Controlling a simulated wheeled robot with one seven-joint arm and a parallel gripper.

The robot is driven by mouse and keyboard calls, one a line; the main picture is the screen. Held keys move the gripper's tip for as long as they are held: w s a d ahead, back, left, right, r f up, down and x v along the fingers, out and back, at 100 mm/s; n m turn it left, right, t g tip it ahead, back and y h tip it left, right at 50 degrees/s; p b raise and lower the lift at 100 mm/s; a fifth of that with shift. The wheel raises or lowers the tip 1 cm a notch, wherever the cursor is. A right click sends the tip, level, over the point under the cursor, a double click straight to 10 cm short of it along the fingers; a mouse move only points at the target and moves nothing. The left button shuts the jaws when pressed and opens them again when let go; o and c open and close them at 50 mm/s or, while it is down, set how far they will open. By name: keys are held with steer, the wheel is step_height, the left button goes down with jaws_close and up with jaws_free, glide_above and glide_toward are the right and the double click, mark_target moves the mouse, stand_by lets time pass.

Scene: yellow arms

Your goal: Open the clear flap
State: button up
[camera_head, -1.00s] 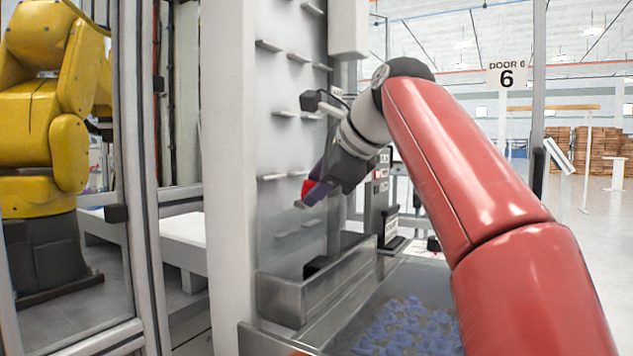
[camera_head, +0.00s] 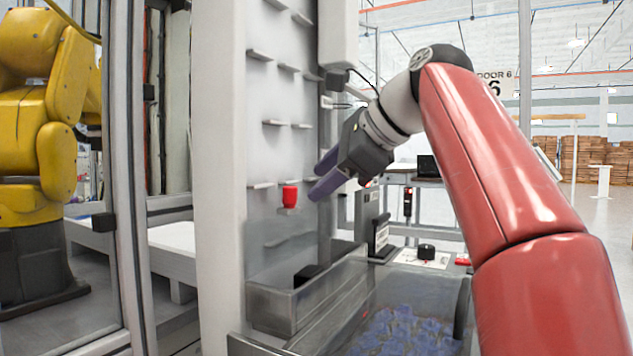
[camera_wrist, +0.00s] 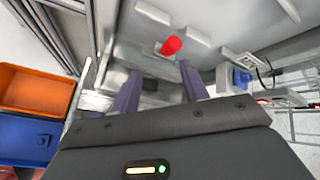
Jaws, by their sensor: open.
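The clear flap (camera_head: 272,232) is a faint see-through panel low on the white shelf-studded board, above a metal trough. A red knob (camera_head: 289,196) is at its upper part; the flap's edges are hard to make out. The flap looks upright. My gripper (camera_head: 322,174), with purple fingers, is open and empty, just right of the knob and apart from it. In the wrist view, the red knob (camera_wrist: 171,46) lies ahead of the gap between my fingertips (camera_wrist: 160,70).
The metal trough (camera_head: 275,312) is below the flap, with a bin of blue pieces (camera_head: 395,332) to its right. A white post (camera_head: 217,180) stands left of the board. Orange (camera_wrist: 35,90) and blue (camera_wrist: 30,140) bins show left in the wrist view.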

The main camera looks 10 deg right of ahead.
mark_target(301, 219)
steer(key=w+d+f+m+g+y+b, duration=0.15)
steer(key=w+d+f+m+y, duration=0.25)
steer(key=y, duration=0.5)
steer(key=x, duration=0.7)
steer(key=shift+a, duration=0.3)
steer(key=shift+s+r, duration=0.1)
steer(key=shift+s, duration=0.05)
jaws_close()
